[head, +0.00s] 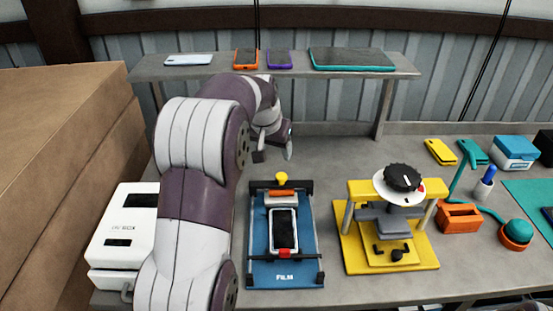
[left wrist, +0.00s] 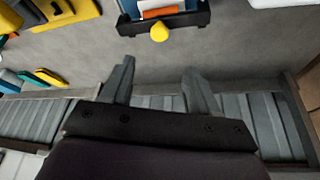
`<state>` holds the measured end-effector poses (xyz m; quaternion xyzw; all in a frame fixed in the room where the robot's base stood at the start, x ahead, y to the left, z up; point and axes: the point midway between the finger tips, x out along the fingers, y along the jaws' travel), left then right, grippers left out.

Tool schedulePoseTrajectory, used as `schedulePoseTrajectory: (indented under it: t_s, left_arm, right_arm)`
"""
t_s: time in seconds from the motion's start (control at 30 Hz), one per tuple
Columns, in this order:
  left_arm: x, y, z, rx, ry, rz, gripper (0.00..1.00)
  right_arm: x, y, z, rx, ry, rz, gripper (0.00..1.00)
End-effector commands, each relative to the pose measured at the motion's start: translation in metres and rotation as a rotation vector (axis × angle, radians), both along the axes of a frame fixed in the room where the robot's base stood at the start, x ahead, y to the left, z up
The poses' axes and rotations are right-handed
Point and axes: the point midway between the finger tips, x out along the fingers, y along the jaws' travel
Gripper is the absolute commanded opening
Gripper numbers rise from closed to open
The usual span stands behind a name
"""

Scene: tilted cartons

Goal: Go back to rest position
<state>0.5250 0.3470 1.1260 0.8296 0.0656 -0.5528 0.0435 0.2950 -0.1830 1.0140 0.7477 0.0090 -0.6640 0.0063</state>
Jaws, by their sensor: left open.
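My left arm comes in from the lower left of the head view and bends over the bench. My left gripper (head: 273,153) is above the back of the bench, behind the blue film device (head: 261,246). In the left wrist view its two fingers (left wrist: 160,82) stand wide apart with nothing between them. The film device's dark end and yellow knob (left wrist: 158,32) show beyond the fingertips, apart from them. A phone (head: 284,230) with a dark screen lies on the film device. My right gripper is not in view.
A shelf (head: 290,75) with several phones or tablets runs along the back. A yellow press (head: 352,245) stands right of the film device, a white machine (head: 118,222) left. Cartons (head: 70,150) fill the far left. Bare bench lies behind the press.

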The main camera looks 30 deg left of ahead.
Motion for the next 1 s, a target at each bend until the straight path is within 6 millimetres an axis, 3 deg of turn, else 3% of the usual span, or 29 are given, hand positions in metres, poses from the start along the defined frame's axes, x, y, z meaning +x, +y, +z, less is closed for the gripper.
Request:
schedulePoseTrajectory:
  t_s: [0.5, 0.57, 0.67, 0.8, 0.9, 1.0]
  left_arm:
    - [0.001, 0.001, 0.002, -0.002, -0.007, 0.014, 0.6]
    - [-0.003, 0.001, -0.01, -0.008, -0.005, 0.05, 0.6]
    - [-0.038, -0.016, -0.046, -0.032, 0.058, 0.093, 0.6]
    - [-0.118, -0.082, -0.089, -0.047, 0.167, 0.05, 0.6]
    - [-0.178, -0.122, -0.108, -0.044, 0.235, -0.021, 0.6]
    - [-0.221, -0.146, -0.116, -0.033, 0.281, -0.101, 0.6]
  right_arm:
    - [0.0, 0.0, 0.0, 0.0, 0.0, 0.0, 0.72]
    - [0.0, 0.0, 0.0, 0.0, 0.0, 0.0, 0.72]
    - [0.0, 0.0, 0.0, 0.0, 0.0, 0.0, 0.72]
    - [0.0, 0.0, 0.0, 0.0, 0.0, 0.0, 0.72]
    - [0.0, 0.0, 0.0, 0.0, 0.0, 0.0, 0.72]
    - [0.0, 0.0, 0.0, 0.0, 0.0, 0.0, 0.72]
